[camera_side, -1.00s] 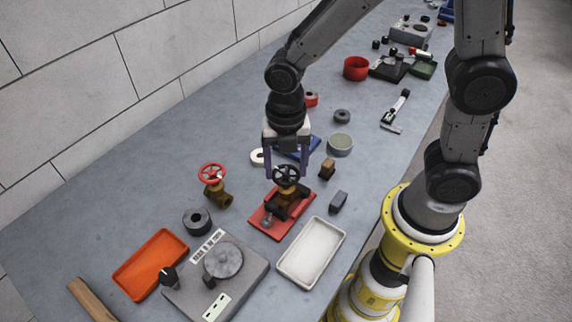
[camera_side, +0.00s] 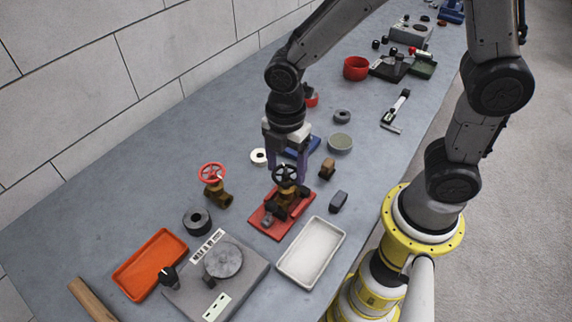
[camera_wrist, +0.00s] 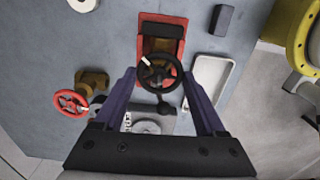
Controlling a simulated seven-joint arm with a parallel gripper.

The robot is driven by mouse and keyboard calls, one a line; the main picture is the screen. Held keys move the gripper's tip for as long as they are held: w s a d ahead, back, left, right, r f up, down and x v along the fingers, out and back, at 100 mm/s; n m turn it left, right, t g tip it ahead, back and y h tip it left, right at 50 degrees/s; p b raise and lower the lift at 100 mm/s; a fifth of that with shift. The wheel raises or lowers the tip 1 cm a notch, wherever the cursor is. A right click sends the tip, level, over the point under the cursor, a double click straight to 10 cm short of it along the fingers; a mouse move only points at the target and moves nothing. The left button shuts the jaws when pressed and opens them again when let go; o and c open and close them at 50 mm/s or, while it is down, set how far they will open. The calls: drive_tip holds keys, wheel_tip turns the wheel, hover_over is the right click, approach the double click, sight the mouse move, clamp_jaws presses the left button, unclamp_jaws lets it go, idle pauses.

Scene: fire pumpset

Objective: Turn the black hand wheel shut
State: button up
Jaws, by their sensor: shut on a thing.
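The black hand wheel (camera_side: 287,174) sits on a brass valve (camera_side: 286,193) mounted on a red base plate (camera_side: 264,218). In the wrist view the wheel (camera_wrist: 161,84) shows a pale mark at its upper left rim. My gripper (camera_side: 287,167) points down over the valve, with its purple fingers on opposite sides of the wheel. In the wrist view my gripper (camera_wrist: 160,78) is closed on the wheel's rim from left and right. The valve stem under the wheel is mostly hidden.
A second valve with a red wheel (camera_side: 212,172) stands to the left. A white tray (camera_side: 341,240) lies close at the right. A grey scale-like box (camera_side: 250,268) and an orange tray (camera_side: 180,243) are in front. A small dark block (camera_side: 338,202) lies near the plate.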

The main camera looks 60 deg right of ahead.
drive_tip(key=m, duration=0.5)
drive_tip(key=shift+m, duration=0.3)
drive_tip(key=m, duration=1.2)
drive_tip(key=shift+m, duration=0.3)
drive_tip(key=m, duration=1.5)
drive_tip(key=shift+m, duration=0.3)
drive_tip(key=m, duration=1)
drive_tip(key=shift+m, duration=0.4)
